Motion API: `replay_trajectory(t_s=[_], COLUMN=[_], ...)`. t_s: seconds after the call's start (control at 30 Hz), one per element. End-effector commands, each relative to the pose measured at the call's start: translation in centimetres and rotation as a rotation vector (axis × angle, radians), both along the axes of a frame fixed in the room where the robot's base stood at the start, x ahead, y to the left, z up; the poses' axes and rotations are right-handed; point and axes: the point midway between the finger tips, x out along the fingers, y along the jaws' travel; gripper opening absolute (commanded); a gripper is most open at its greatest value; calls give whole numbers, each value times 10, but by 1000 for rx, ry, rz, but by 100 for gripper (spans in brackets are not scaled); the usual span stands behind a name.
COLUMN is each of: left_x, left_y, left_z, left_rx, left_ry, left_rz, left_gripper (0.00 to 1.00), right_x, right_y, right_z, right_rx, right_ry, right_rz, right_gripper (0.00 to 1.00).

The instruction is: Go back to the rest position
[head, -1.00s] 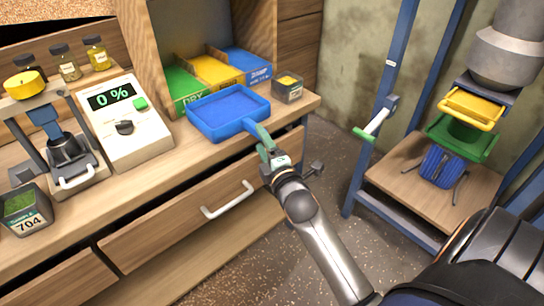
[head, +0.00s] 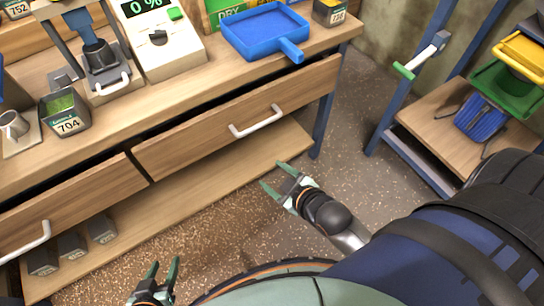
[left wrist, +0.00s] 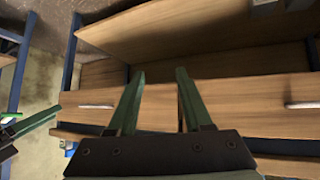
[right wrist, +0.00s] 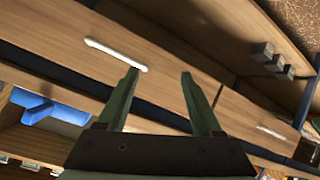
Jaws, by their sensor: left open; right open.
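My left gripper (head: 160,272) is low in the head view, near the bottom edge, with its two green fingers apart and nothing between them. In the left wrist view its fingers (left wrist: 158,100) are spread in front of the wooden drawers. My right gripper (head: 272,173) is in front of the bench's lower shelf, below the drawer handle, open and empty. In the right wrist view its fingers (right wrist: 160,95) are also apart with nothing between them. Both grippers are clear of the bench top.
A blue tray (head: 262,32) with a handle lies on the bench (head: 215,75) at its edge. A container labelled 704 (head: 65,113) and a meter reading 0 % (head: 160,40) stand further left. Floor lies between.

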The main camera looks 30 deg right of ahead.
Motion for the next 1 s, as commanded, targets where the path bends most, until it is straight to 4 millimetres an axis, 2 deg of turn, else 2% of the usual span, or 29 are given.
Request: replay_trajectory(t_s=[0.03, 0.1, 0.2, 0.3, 0.53, 0.67, 0.9, 1.0], left_x=[0, 0, 0, 0, 0, 0, 0, -5], left_y=[0, 0, 0, 0, 0, 0, 11, 19], left_z=[0, 0, 0, 0, 1, 16, 79, 97], left_rx=[0, -1, -1, -1, -2, -2, 9, 19], left_ry=[0, 0, 1, 1, 1, 0, -15, -9], left_rz=[0, 1, 1, 1, 2, 3, 27, 43], left_gripper=[50, 50, 50, 50, 50, 50, 50, 50], right_x=[-19, -39, -58, -64, -64, -64, -68, -71], right_y=[15, 31, 44, 49, 49, 47, 35, 30], right_z=[-18, -34, -48, -51, -51, -37, 22, 43], right_rx=[106, 225, 325, 362, 362, 360, 351, 347], right_ry=[82, 173, 256, 284, 283, 282, 273, 269], right_rz=[-16, -46, -79, -93, -95, -99, -127, -137], right_gripper=[67, 67, 67, 67, 67, 67, 67, 67])
